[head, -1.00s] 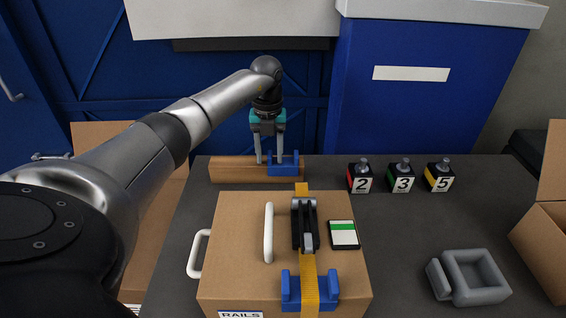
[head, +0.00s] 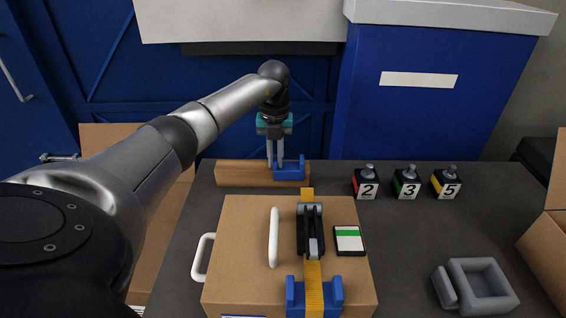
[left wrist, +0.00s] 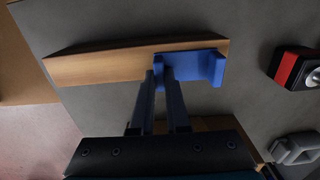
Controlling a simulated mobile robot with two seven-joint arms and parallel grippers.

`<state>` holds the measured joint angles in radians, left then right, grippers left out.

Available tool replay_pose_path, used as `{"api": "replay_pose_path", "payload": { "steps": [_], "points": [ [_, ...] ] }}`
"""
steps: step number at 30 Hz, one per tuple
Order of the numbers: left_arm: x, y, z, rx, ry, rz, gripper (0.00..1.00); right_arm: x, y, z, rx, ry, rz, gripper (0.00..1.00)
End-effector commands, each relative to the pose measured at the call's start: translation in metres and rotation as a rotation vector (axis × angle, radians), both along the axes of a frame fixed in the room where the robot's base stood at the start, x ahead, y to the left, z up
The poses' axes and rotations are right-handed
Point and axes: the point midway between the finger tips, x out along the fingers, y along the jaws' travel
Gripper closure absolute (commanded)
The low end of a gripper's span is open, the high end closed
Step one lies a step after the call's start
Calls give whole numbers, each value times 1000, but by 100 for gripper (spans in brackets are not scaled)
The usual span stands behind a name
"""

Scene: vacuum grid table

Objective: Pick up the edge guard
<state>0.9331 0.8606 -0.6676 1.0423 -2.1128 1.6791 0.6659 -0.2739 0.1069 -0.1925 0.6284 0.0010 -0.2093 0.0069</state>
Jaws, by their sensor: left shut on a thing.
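A blue edge guard (head: 291,171) sits at the right end of a wooden block (head: 240,173) at the back of the table. It also shows in the left wrist view (left wrist: 212,66). My left gripper (head: 274,165) reaches down to it from above, its fingers close together and shut on the guard's left part. The fingertips also show in the left wrist view (left wrist: 160,72). The guard still rests against the block. A second blue edge guard (head: 294,294) sits on the cardboard box under a yellow strap (head: 314,285). My right gripper is not in view.
The closed cardboard box (head: 240,240) carries a black ratchet (head: 310,230), a white handle (head: 274,238) and a green-striped card (head: 348,240). A grey holder (head: 480,285) lies front right. The table between is clear.

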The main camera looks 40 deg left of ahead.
Motion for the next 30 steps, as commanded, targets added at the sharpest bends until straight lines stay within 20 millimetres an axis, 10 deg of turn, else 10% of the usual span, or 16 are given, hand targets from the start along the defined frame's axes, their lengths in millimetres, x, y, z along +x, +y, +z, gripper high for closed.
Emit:
{"api": "replay_pose_path", "payload": {
  "steps": [10, 30],
  "points": [
    [1, 1, 32, 2, -4, 0, 100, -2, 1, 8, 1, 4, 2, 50],
    [1, 0, 185, -1, -2, 1, 100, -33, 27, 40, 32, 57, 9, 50]
  ]
}}
